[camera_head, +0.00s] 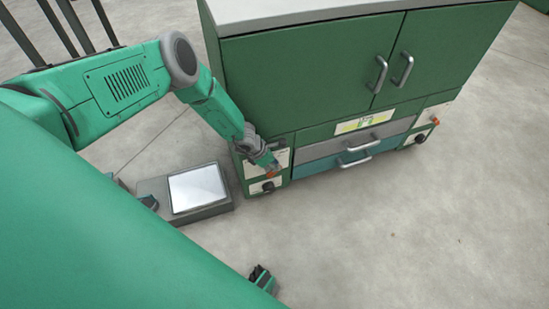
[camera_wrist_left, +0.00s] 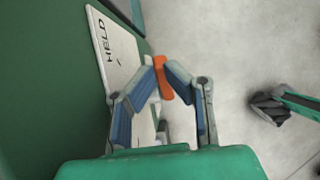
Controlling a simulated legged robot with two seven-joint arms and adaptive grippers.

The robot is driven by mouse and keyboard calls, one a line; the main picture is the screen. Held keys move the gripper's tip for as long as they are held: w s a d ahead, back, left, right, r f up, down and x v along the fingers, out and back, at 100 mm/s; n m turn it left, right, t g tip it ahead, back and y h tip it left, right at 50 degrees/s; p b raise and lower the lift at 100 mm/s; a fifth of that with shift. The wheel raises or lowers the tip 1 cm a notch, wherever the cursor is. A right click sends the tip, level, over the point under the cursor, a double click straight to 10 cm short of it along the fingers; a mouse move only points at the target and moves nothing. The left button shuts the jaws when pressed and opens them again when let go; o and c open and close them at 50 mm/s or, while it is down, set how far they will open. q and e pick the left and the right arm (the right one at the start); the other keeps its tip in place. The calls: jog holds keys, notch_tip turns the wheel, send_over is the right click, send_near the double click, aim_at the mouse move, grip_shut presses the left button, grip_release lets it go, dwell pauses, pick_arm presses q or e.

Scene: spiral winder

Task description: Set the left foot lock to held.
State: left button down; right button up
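The left foot lock is a small white panel (camera_head: 283,158) with an orange lever (camera_head: 272,174) at the lower left corner of the green cabinet. In the left wrist view the word HELD is on its white plate (camera_wrist_left: 112,50), and the orange lever (camera_wrist_left: 163,80) stands out between my fingers. My left gripper (camera_head: 271,168) is at the lever. In the left wrist view its fingertips (camera_wrist_left: 160,65) close in on both sides of the lever and appear to touch it. They hide part of the lever and plate.
A black knob (camera_head: 268,187) sits just below the lever. A similar orange lever (camera_head: 435,121) is at the cabinet's right corner. Drawers with metal handles (camera_head: 355,162) lie between. A grey box with a pale top (camera_head: 198,187) stands left on the floor.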

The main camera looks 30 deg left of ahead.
pick_arm(q)
jog(key=shift+d, duration=0.35)
jog(key=shift+w+a, duration=0.1)
jog(key=shift+a, duration=0.3)
jog(key=shift+r, duration=0.45)
jog(key=v, duration=1.1)
pick_arm(e)
jog(key=shift+d+f, duration=0.25)
jog(key=shift+d, duration=0.25)
pick_arm(q)
jog(key=shift+f, duration=0.15)
pick_arm(e)
jog(key=shift+a, duration=0.1)
